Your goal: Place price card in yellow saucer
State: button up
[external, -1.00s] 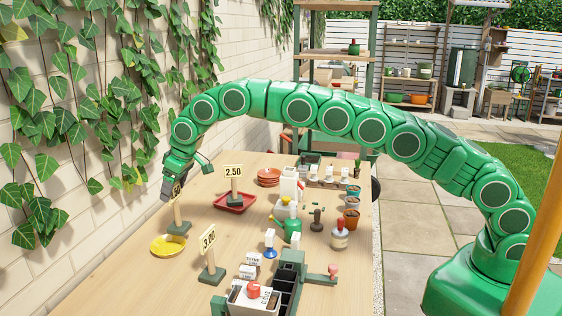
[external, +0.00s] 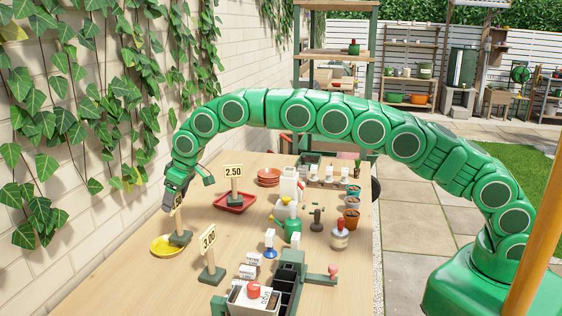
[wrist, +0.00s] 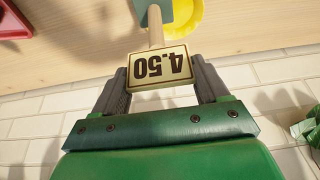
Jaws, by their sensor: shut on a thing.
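My gripper (external: 174,199) is shut on the cream 4.50 price card, which has a wooden post and a dark green base (external: 180,238). In the wrist view the card (wrist: 158,68) sits between the two fingers, with its number upside down. The yellow saucer (external: 162,250) lies on the table by the wall. The card's base overlaps the saucer's right side in the external view; I cannot tell whether they touch. In the wrist view the saucer (wrist: 190,30) shows beside the post and partly behind the base.
A 2.50 card (external: 233,172) stands in a red tray (external: 247,203) behind. A 3.00 card (external: 208,240) stands to the right. Pots, a green watering can (external: 291,230) and a divided caddy (external: 285,285) fill the right side. The brick wall is close on the left.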

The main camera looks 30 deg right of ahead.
jog(key=o, duration=1.6)
jog(key=shift+d+r, duration=0.1)
jog(key=shift+r, duration=0.6)
jog(key=v, duration=1.1)
jog(key=shift+s+r, duration=0.1)
jog(key=shift+r, duration=0.1)
jog(key=shift+d, duration=0.1)
